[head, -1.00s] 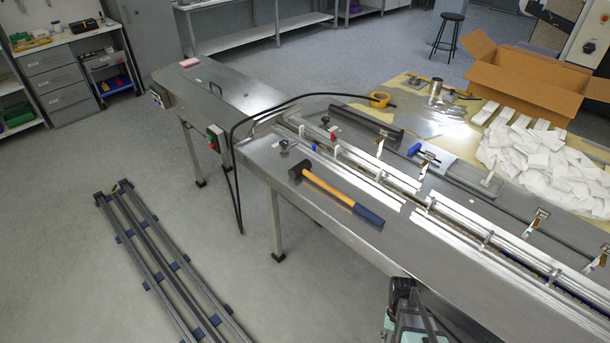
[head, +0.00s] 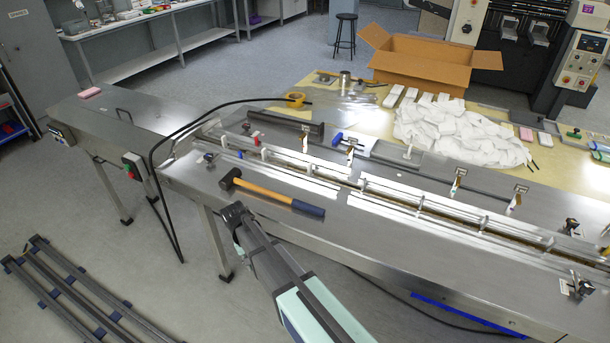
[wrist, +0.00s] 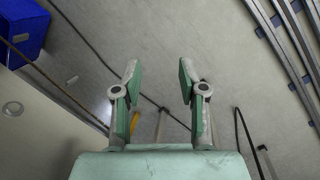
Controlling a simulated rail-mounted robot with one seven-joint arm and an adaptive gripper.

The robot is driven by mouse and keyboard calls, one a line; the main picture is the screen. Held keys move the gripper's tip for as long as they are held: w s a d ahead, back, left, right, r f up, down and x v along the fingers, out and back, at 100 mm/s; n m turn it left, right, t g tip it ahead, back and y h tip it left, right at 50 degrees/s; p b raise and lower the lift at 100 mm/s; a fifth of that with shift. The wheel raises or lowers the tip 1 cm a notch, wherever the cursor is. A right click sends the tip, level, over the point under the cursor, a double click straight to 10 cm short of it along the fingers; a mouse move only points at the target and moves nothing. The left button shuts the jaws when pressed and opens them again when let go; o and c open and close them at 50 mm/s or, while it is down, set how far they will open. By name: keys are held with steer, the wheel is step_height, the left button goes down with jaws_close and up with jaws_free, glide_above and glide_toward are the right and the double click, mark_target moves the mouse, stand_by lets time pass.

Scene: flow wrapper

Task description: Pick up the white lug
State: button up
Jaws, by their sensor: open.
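A small whitish piece (wrist: 72,80) lies on the grey floor left of my gripper in the wrist view; it could be the white lug, but it is too small to be sure. In the head view, several small white upright pieces, one of them here (head: 264,153), stand along the conveyor channel; I cannot tell whether any is the lug. My gripper (wrist: 158,78) is open and empty in the wrist view, with floor showing between its fingers. The whitish piece is well outside them.
The steel conveyor (head: 400,235) carries a mallet (head: 270,192). White packets (head: 455,132) and a cardboard box (head: 420,62) are on the table behind. Dark rails (head: 75,300) lie on the floor at left. A blue bin (wrist: 28,30) is at upper left in the wrist view.

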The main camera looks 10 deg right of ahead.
steer(key=w+a+r+t+b, duration=0.2)
steer(key=w+a+r+b, duration=0.1)
steer(key=w+a+r, duration=0.9)
step_height(320, 180, up, 23)
steer(key=m+y+p, duration=0.1)
steer(key=m+y, duration=0.1)
steer(key=m, duration=0.7)
glide_above(310, 163)
steer(key=shift+g, duration=0.3)
step_height(310, 163, down, 12)
steer(key=p, duration=0.3)
steer(key=shift+s+a, duration=0.1)
steer(key=shift+a, duration=0.05)
steer(key=shift+f+p, duration=1.15)
steer(key=shift+f, duration=1.55)
jaws_close()
